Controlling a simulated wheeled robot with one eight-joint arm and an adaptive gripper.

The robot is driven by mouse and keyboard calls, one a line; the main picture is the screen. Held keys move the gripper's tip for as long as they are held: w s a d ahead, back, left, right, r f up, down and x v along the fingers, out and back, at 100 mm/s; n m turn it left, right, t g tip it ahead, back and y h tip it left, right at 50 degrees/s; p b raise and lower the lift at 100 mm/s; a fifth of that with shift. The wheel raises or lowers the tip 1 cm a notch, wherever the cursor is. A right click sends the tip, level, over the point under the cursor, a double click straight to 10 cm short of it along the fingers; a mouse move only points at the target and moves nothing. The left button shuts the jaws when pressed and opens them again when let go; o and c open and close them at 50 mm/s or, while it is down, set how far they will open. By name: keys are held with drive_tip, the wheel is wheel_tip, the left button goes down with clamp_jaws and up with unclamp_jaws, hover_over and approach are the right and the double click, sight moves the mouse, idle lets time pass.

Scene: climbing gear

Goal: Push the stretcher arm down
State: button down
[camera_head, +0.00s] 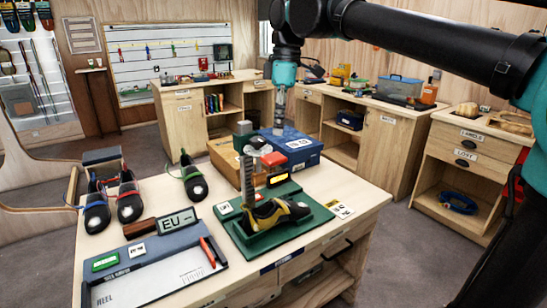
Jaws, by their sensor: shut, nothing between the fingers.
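The shoe stretcher stands on a green base (282,232) near the front right of the wooden table. A black and yellow climbing shoe (276,214) lies on that base. A toothed metal post (248,182) rises upright at the shoe's left end. A red round pad (274,158), which looks like part of the stretcher arm, is raised well above the shoe beside the post's top. My gripper (279,128) points down, shut and empty, in front of the blue box behind the stretcher. It appears above and apart from the red pad; the depth between them is hard to tell.
A blue box (296,152) sits behind the stretcher. Several climbing shoes (130,200) stand at the left. A size gauge marked EU (150,280) lies at the front left. A white label card (340,209) lies right of the green base. Cabinets line the back.

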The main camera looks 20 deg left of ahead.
sight(275, 156)
drive_tip(key=shift+s+a+f, duration=0.1)
drive_tip(key=shift+a+f, duration=0.05)
drive_tip(key=shift+f, duration=1.25)
drive_tip(key=shift+a+f, duration=0.1)
drive_tip(key=shift+f, duration=1.25)
drive_tip(key=shift+f, duration=0.1)
wheel_tip(275, 156, down, 15)
drive_tip(key=d, duration=0.1)
drive_tip(key=d+r, duration=0.1)
drive_tip(key=d, duration=0.1)
drive_tip(key=shift+w+r, duration=0.15)
drive_tip(key=shift+w, duration=0.2)
drive_tip(key=shift+r, duration=0.1)
wheel_tip(275, 156, up, 12)
drive_tip(key=d, duration=0.1)
drive_tip(key=shift+w, duration=0.15)
